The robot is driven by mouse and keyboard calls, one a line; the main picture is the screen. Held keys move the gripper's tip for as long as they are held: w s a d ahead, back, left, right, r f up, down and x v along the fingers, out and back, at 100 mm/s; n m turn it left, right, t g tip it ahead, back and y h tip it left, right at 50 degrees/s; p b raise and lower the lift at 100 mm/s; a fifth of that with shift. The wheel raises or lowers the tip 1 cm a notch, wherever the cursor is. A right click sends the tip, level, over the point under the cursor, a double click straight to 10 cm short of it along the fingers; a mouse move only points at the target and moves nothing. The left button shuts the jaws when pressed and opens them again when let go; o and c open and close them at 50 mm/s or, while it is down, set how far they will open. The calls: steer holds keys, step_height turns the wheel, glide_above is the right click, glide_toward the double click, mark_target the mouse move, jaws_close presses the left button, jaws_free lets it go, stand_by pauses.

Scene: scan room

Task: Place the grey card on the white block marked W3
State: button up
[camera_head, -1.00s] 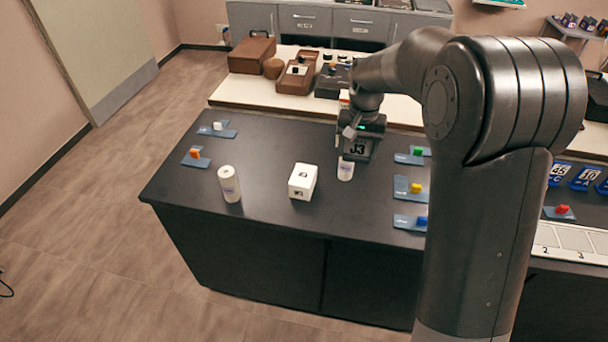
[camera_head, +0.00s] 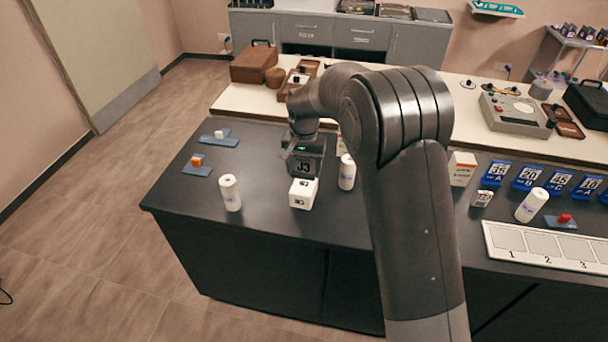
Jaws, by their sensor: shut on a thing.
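My gripper (camera_head: 304,153) is over the middle of the dark bench, pointing down, with a small green light above it. It is shut on the grey card (camera_head: 304,167), a dark grey piece marked J3. The fingertips are hard to make out. The white block (camera_head: 301,199) stands on the bench directly below the card. The card hides the far part of the block's top. Its dark marking is too small to read surely. I cannot tell whether the card touches the block.
A white cylinder (camera_head: 230,193) stands left of the block and another (camera_head: 347,172) close to its right. Blue pads with a white cube (camera_head: 219,134) and an orange cube (camera_head: 197,160) lie at the left. My arm hides part of the bench at the right.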

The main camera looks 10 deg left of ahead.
mark_target(304, 172)
steer(key=shift+f, duration=1.5)
steer(key=o, duration=1)
steer(key=shift+f, duration=0.1)
